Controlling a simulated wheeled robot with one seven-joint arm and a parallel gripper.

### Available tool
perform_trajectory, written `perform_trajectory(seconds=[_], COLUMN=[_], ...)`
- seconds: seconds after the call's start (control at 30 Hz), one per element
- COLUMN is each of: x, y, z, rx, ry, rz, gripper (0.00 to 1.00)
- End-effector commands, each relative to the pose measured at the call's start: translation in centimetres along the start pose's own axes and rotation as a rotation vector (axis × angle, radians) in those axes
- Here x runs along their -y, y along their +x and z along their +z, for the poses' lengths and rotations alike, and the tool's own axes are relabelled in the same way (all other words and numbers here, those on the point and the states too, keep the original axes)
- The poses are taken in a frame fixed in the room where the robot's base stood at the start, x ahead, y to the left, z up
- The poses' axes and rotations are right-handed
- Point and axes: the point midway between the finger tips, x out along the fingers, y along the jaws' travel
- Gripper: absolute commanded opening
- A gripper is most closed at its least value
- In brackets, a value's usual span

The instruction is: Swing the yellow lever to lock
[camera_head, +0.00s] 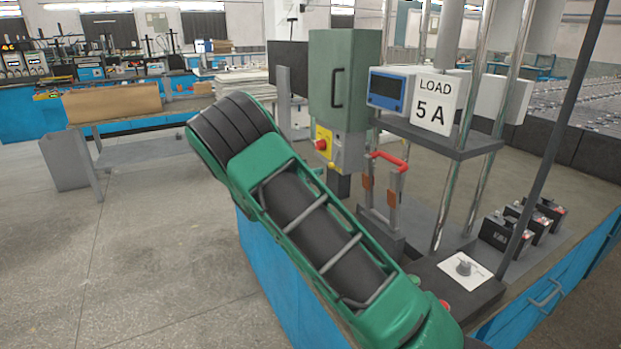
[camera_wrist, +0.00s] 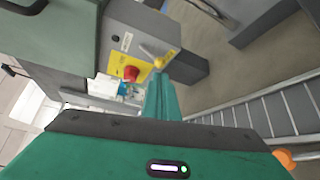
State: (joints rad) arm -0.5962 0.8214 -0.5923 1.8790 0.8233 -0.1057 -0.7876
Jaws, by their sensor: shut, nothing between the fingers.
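The yellow lever's knob (camera_wrist: 159,63) shows in the wrist view at the lower corner of a grey control box (camera_wrist: 140,33), with a short pale arm running up and left from it. In the head view a small yellow part (camera_head: 332,166) at the box's lower edge appears to be the same knob. My gripper (camera_wrist: 163,78) shows as teal fingers closed together, empty, their tips just below the knob. I cannot tell whether they touch it.
A red button (camera_wrist: 131,73) on a yellow plate sits beside the lever. A green cabinet (camera_head: 343,80) stands above the box. A red-handled switch (camera_head: 389,160), metal posts and black batteries (camera_head: 527,222) stand to the right. Open floor lies left.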

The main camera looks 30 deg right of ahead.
Motion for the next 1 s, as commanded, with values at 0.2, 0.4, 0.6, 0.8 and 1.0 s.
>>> perform_trajectory(seconds=[0.2,0.4,0.6,0.8,1.0], x=[0.0,0.0,0.0,0.0,0.0], y=[4.1,6.8,7.9,8.0,8.0], z=[0.1,0.0,0.0,0.0,0.0], rx=[0.002,0.001,0.0,-0.001,0.0], ry=[0.001,0.0,0.001,0.0,0.002], rz=[0.0,0.0,-0.001,-0.001,0.0], gripper=[0.0,0.0,0.0,0.0,0.0])
